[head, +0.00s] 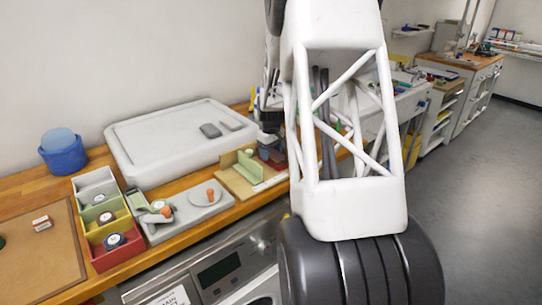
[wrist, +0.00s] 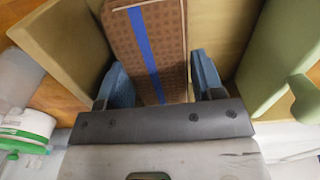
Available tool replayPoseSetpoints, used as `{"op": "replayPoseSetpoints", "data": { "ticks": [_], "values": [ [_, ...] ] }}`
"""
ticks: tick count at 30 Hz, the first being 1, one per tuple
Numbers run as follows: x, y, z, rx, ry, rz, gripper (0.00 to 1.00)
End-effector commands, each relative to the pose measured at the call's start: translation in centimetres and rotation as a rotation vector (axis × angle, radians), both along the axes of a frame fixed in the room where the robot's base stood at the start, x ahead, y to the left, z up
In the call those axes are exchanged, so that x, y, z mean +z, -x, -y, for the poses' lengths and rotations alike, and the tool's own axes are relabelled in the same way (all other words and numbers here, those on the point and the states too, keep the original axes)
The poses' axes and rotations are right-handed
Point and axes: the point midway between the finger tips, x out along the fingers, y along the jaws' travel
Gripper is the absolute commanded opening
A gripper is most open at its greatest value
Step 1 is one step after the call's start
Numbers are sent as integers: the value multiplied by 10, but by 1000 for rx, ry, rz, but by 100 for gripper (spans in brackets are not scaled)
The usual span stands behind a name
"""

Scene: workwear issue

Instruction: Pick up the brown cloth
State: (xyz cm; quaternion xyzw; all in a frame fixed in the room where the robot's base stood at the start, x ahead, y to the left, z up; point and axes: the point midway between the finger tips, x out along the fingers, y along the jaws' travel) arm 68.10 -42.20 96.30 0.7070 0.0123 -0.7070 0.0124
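The brown cloth (wrist: 172,38) is a folded, patterned block with a blue stripe, at the upper middle of the wrist view. It stands in a tan holder between a tan wall on the left and a green divider (wrist: 277,50) on the right. My gripper (wrist: 160,75) has its two blue fingers on either side of the cloth, close to its edges. The fingers look open, with a narrow gap at the right. The cloth's lower end is hidden by the gripper body. In the head view my gripper (head: 268,142) is above the holder, partly hidden behind my arm.
A white tray (head: 150,137) with grey items lies on the wooden bench behind. Grey, green and red bins (head: 110,250) and a grey plate with orange-knobbed pieces (head: 215,208) stand to the left. A blue tub (head: 63,158) is further left. A white container (wrist: 25,125) is left of the gripper.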

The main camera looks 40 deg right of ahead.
Motion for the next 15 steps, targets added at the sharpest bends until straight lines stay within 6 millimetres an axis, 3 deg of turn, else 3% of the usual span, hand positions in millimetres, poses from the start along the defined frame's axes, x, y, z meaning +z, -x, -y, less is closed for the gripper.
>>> {"op": "replayPoseSetpoints", "data": {
  "ticks": [9,15],
  "values": [
    [2,0,0,0,0,0,38],
    [15,0,0,0,1,1,38]
  ]
}}
